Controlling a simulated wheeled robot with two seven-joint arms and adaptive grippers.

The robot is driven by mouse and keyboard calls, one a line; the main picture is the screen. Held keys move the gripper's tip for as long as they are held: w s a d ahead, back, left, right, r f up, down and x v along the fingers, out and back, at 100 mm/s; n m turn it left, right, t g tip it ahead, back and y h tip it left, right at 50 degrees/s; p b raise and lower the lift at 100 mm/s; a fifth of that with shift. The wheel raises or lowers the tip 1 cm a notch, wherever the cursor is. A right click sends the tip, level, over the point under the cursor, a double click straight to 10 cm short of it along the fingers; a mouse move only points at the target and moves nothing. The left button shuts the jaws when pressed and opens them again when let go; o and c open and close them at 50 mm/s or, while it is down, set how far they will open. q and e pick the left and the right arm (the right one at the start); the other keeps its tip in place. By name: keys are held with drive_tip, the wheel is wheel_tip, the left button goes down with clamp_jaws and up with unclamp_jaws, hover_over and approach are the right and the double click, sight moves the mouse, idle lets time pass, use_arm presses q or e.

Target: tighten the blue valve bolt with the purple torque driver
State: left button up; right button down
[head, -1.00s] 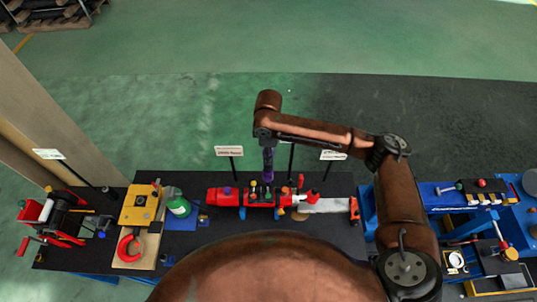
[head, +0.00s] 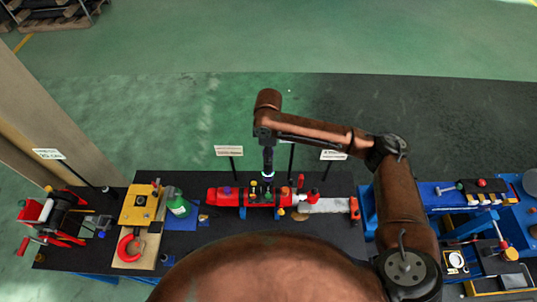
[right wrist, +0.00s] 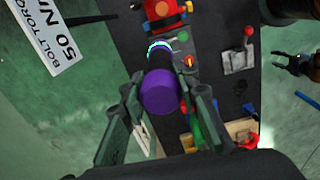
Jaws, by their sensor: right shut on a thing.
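My right gripper (head: 268,150) is over the middle of the red valve block (head: 228,198) in the head view, pointing down. In the right wrist view my right gripper (right wrist: 163,105) is shut on the purple torque driver (right wrist: 160,92). A ring near the driver's far end glows white-cyan and meets the block's row of small knobs. I cannot make out the blue bolt; the driver and gripper cover that spot. A dark two-fingered gripper (right wrist: 293,63), which looks like my left gripper, is at the right edge of the right wrist view, fingers apart and empty.
A sign reading bolt torque 50 N (right wrist: 47,40) stands behind the black bench (head: 330,235). A blue stand (head: 450,200) is at the right.

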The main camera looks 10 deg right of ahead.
drive_tip(key=shift+r, duration=2.5)
drive_tip(key=shift+w, duration=0.1)
